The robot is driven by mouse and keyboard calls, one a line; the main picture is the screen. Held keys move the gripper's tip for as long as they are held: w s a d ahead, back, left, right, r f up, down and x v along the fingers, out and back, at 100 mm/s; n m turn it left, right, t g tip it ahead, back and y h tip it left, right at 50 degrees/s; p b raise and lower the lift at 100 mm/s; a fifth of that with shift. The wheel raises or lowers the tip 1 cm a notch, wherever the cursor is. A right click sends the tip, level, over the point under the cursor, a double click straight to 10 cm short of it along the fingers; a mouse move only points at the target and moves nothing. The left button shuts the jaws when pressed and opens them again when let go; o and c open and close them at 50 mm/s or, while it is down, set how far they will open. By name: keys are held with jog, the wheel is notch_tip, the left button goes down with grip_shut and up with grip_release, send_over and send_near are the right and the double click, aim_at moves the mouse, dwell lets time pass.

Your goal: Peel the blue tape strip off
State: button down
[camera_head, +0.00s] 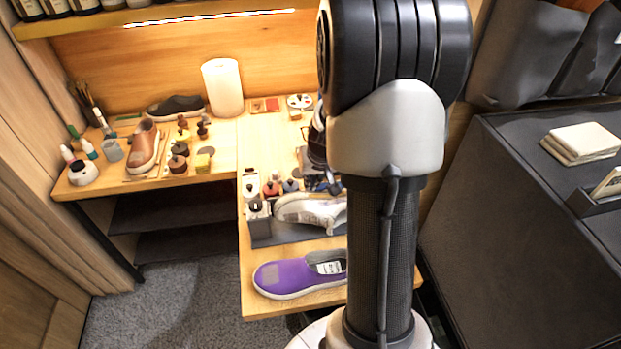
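A white and grey sneaker (308,211) sits in a dark grey tray (268,238) on the wooden bench. My arm stands in front and covers the sneaker's right end. Dark parts beside my arm, just above the sneaker, look like my gripper (322,183). It is mostly hidden and small, so I cannot see whether its fingers are open or hold anything. I cannot make out the blue tape strip; a dark bluish patch near my gripper is too small to tell.
A purple shoe (285,277) lies at the bench's front edge. Small bottles and jars (271,188) stand behind the tray. A brown shoe (143,147), a black shoe (175,106) and a paper roll (223,88) are further back. A dark cabinet (520,220) stands right.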

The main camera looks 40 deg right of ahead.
jog(key=shift+r+p, duration=1.4)
jog(key=shift+r, duration=0.6)
